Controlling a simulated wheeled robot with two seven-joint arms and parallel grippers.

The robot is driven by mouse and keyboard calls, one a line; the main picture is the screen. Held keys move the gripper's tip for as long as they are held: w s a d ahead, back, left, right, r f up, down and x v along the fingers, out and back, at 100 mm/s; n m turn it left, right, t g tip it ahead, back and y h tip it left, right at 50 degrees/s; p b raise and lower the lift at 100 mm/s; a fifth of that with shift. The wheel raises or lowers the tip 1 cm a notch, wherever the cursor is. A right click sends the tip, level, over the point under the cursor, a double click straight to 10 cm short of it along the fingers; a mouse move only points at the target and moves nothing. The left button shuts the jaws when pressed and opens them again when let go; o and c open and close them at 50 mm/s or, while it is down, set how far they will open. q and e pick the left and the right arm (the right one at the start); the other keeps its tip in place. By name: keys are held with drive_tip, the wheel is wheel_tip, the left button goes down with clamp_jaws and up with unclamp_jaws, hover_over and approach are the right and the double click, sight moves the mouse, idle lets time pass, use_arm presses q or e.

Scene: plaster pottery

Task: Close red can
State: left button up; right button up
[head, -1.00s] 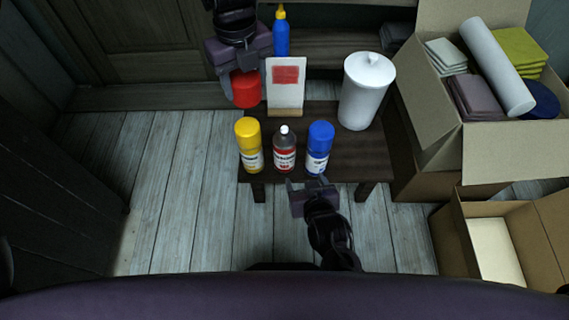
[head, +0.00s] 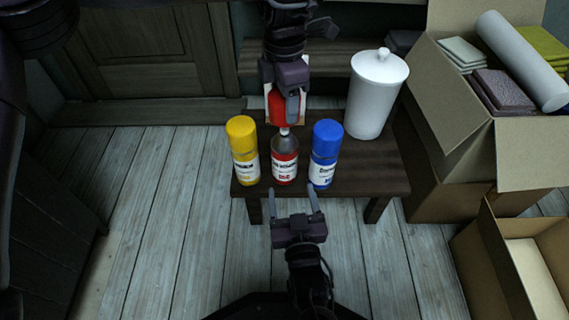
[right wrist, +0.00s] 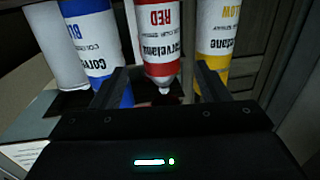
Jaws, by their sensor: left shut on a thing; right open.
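The red can (head: 284,160), clear-grey on top with a red label, stands upright and uncapped on the dark table, between the yellow and blue cans. My left gripper (head: 287,100) is shut on the red cap (head: 281,106), just above the red can's nozzle; whether they touch I cannot tell. My right gripper (head: 296,197) is open in front of the table, its fingers pointing at the red can. In the right wrist view, the red can (right wrist: 160,40) appears upside down between the open fingers, apart from them.
The capped yellow can (head: 242,155) is left of the red can and the capped blue can (head: 325,155) right of it. A white lidded canister (head: 374,98) stands behind at right. A card (head: 268,98) is mostly hidden behind my left gripper. Cardboard boxes (head: 480,185) stand right of the table (head: 385,178).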

sight(284, 156)
drive_tip(key=w, duration=0.4)
drive_tip(key=w+a, duration=0.1)
drive_tip(key=w, duration=0.7)
drive_tip(key=shift+a, duration=0.35)
drive_tip(key=shift+s, duration=0.1)
drive_tip(key=c, duration=1.1)
use_arm(q)
drive_tip(key=shift+f, duration=2.45)
use_arm(e)
drive_tip(key=shift+c, duration=0.2)
use_arm(q)
drive_tip(key=shift+f, duration=0.9)
drive_tip(key=shift+f, duration=0.65)
